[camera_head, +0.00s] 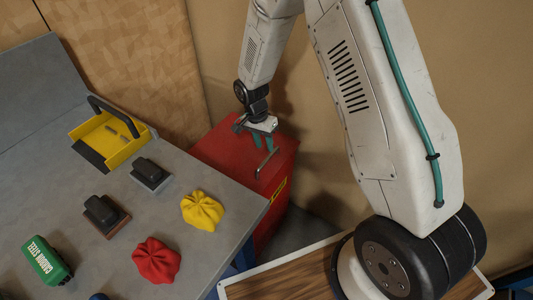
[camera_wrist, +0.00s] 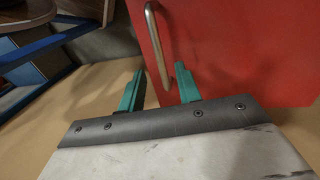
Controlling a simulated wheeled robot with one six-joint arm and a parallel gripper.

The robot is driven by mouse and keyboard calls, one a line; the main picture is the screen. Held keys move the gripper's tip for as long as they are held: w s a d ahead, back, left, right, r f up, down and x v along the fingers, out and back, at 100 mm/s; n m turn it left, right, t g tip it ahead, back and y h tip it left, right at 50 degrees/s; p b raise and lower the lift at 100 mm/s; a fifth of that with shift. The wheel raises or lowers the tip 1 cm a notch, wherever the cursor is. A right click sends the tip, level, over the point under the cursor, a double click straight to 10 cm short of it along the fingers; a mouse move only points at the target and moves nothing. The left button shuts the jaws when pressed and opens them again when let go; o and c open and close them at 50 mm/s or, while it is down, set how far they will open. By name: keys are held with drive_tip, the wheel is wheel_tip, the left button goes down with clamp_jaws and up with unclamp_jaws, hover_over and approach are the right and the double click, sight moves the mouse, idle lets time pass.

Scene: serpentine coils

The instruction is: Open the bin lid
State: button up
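The red bin (camera_head: 225,150) stands beside the grey table, with its lid lying flat and closed on top. A grey metal bar handle (camera_head: 265,164) is on the lid. In the wrist view the red lid (camera_wrist: 240,50) fills the upper right, and the handle (camera_wrist: 155,40) runs down from the top edge. My gripper (camera_head: 263,143) is over the lid, close to the handle. Its two teal fingers are apart in the wrist view (camera_wrist: 159,68), with the handle's lower end between them in the picture. I cannot tell whether either finger touches the handle.
The grey table (camera_head: 190,240) on the left holds a yellow tray (camera_head: 125,150), two black items on small bases, yellow (camera_head: 203,210) and red (camera_head: 156,261) cloths, and a green box (camera_head: 46,261). A cardboard-coloured wall stands behind the bin.

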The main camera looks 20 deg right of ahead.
drive_tip(key=f, duration=0.5)
drive_tip(key=shift+s+d, duration=0.3)
drive_tip(key=shift+s, duration=0.1)
clamp_jaws()
